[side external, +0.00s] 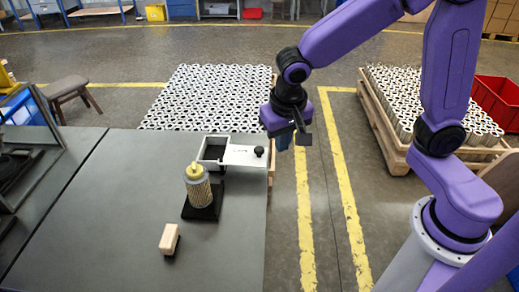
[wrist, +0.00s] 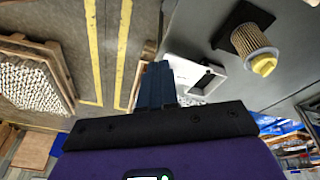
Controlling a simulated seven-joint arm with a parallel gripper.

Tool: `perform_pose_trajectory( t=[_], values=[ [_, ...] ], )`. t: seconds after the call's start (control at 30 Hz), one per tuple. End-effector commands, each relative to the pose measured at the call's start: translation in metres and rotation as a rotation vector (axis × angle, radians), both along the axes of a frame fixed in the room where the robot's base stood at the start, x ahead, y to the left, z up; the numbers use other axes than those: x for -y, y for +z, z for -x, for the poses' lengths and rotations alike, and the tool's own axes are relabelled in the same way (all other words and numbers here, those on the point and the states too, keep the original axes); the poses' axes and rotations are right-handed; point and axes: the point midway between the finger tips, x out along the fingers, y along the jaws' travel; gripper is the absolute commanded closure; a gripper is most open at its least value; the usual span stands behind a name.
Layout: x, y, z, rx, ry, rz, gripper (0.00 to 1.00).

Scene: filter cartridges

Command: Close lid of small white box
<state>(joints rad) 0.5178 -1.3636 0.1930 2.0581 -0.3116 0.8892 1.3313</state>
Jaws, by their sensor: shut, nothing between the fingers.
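The small white box (side external: 203,161) stands at the table's far right corner. Its left part is open and shows a dark inside. Its flat white lid (side external: 238,155) is displaced to the right, out past the table's edge, with a black knob (side external: 259,151) near its right end. My gripper (side external: 284,140) is just right of the knob and slightly higher in the side view, apart from it as far as I can see. The blue fingers are shut and empty. In the wrist view, my gripper (wrist: 155,85) partly hides the box and lid (wrist: 190,72).
A pleated filter cartridge (side external: 199,190) with a yellow top stands on a black base (side external: 203,211) in front of the box. A beige block (side external: 169,239) lies nearer. Pallets of cartridges (side external: 215,95) stand on the floor. The table's left part is clear.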

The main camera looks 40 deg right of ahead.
Motion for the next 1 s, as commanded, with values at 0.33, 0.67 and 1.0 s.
perform_pose_trajectory(
  t=[0.33, 0.67, 1.0],
  values=[
    [-0.012, -0.015, -0.055, 0.104, -0.379, -0.030, 1.00],
    [-0.004, -0.051, -0.065, 0.104, -0.389, -0.027, 1.00],
    [0.008, -0.109, -0.078, 0.104, -0.388, -0.029, 1.00]
  ],
)
